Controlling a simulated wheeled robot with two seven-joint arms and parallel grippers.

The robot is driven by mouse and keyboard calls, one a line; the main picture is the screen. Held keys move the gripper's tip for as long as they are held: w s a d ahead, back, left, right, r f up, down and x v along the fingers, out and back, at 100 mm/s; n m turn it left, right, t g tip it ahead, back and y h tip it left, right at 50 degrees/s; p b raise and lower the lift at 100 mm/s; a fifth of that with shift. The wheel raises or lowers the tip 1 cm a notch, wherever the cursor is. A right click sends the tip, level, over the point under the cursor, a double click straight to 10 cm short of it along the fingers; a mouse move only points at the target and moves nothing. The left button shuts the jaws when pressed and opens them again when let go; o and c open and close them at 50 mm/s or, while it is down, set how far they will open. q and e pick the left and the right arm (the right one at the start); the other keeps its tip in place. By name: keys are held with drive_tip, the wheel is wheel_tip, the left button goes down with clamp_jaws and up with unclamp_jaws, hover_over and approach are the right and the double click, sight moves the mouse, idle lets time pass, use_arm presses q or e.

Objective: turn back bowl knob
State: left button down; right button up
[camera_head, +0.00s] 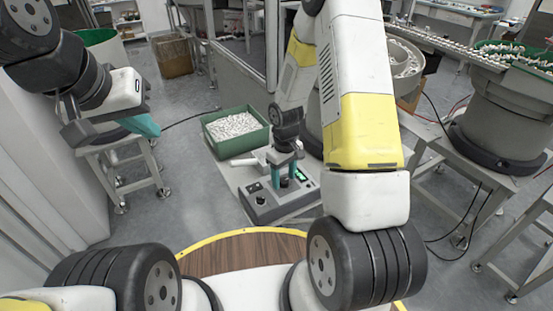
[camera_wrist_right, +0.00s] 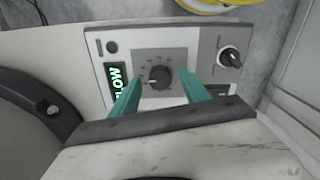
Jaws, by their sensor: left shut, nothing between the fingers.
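A grey control box (camera_head: 280,202) stands on a light surface in the middle of the head view. In the right wrist view its round black knob (camera_wrist_right: 160,78) sits on a grey dial plate with marks around it; its white pointer line points left. My right gripper (camera_wrist_right: 158,88) is open, its teal fingers apart on either side of this knob. Small gaps show, and I see no clear contact. A second black knob (camera_wrist_right: 230,57) is on a panel to the right. My left gripper (camera_head: 143,125) is shut and empty, far left of the box.
A green lit display reading "LOW" or "FLOW" (camera_wrist_right: 118,80) is left of the dial. A green bin of white caps (camera_head: 236,128) stands behind the box. Feeder bowls (camera_head: 405,65) stand back right, and a grey stand (camera_head: 125,165) is under my left arm.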

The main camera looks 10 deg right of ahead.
drive_tip(key=shift+r, duration=0.1)
wheel_tip(320, 180, up, 8)
drive_tip(key=shift+f, duration=0.2)
idle(0.3)
drive_tip(key=shift+r, duration=0.2)
wheel_tip(320, 180, up, 8)
drive_tip(key=m+t, duration=0.1)
hover_over(284, 180)
drive_tip(key=s, duration=0.1)
drive_tip(key=s+r+m+t, duration=0.2)
drive_tip(key=s+r, duration=0.3)
drive_tip(key=r, duration=0.5)
drive_tip(key=s+r+m+t+y, duration=0.2)
drive_tip(key=s+r+t, duration=0.1)
drive_tip(key=s+r, duration=0.6)
drive_tip(key=s, duration=0.3)
drive_tip(key=shift+s+r+m, duration=0.15)
drive_tip(key=shift+s+m, duration=0.05)
drive_tip(key=shift+m, duration=0.1)
